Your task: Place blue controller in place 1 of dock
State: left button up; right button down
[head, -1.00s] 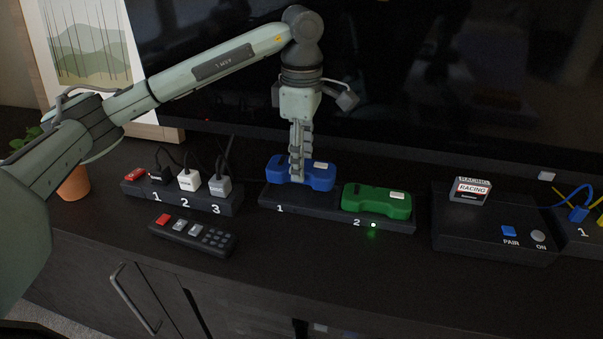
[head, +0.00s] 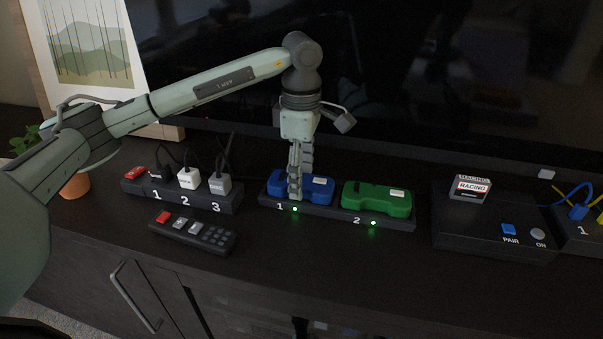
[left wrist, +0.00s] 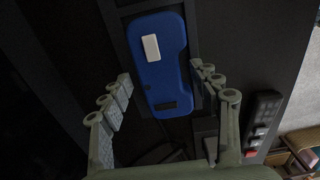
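The blue controller (head: 318,188) sits in place 1 of the dock (head: 340,215), beside the printed 1. A green light glows there. My left gripper (head: 300,178) is over it, pointing down, and partly hides it in the head view. In the left wrist view, the blue controller (left wrist: 160,75) lies between the two fingers of my left gripper (left wrist: 161,75), with a small gap visible at the fingertips; the gripper looks open. The green controller (head: 377,199) sits in place 2, with a green light in front. My right gripper is not in view.
A power strip (head: 205,203) with several plugs and a remote (head: 192,236) are left of the dock. A black console (head: 490,235) with a racing cartridge (head: 471,188) is at the right. The dark TV screen (head: 430,90) stands close behind. The cabinet front is clear.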

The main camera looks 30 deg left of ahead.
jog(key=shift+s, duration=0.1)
pick_arm(q)
jog(key=shift+r, duration=0.15)
notch_tip(320, 180, up, 2)
jog(key=shift+w+r, duration=0.1)
notch_tip(320, 180, up, 10)
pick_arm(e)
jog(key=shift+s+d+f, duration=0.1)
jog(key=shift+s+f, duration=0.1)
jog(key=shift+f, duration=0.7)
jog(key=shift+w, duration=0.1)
